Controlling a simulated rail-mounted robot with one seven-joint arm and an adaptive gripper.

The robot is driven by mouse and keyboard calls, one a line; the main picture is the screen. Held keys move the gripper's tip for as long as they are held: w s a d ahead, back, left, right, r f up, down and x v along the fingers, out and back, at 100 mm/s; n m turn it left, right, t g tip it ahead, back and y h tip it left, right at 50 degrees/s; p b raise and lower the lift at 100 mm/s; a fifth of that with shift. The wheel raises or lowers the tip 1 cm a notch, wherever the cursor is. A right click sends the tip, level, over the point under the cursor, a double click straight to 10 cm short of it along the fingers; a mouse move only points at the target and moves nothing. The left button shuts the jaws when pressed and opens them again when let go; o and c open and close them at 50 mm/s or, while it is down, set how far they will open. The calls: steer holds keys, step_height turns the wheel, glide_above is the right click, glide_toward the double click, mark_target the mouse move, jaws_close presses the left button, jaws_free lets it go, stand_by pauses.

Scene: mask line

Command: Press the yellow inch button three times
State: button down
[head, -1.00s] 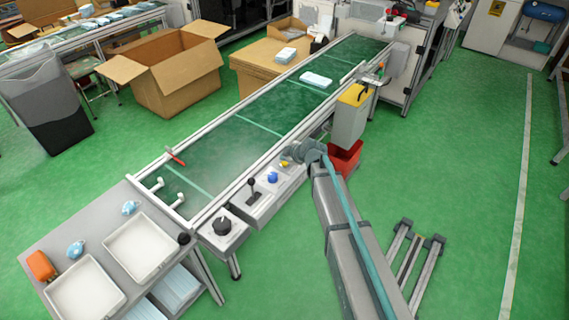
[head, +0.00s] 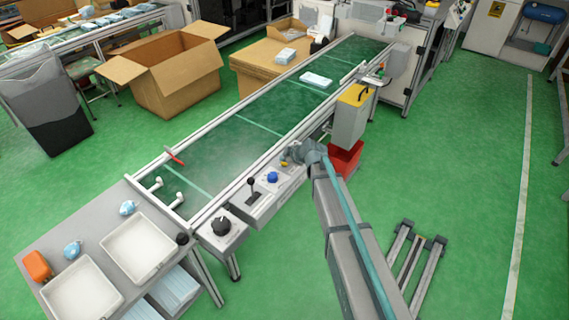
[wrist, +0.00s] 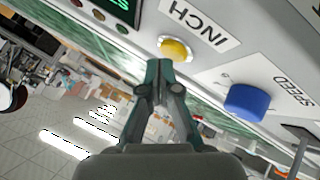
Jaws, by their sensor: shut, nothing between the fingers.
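The yellow inch button (wrist: 175,50) sits on the pale control panel beside a label reading INCH in the wrist view. It also shows small in the head view (head: 284,163), at the end of my arm. My gripper (wrist: 160,65) is shut and empty. Its fingertips are just below the yellow button in the wrist view, very close to it. I cannot tell whether they touch it. In the head view my gripper (head: 289,158) is over the panel beside the conveyor, partly hidden by my wrist.
A blue knob (wrist: 247,101) labelled SPEED stands right of the button. A black lever (head: 253,189) and black dial (head: 221,226) lie further along. A green display (wrist: 122,5) shows at the top. The conveyor (head: 227,145) runs behind; a red bin (head: 345,158) stands beside my arm.

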mark_target(285, 164)
steer(key=shift+f+b, duration=0.45)
steer(key=shift+b, duration=0.15)
stand_by(0.6)
steer(key=shift+r, duration=1)
steer(key=shift+r+p, duration=0.65)
steer(key=shift+r, duration=1.7)
steer(key=shift+a, duration=0.1)
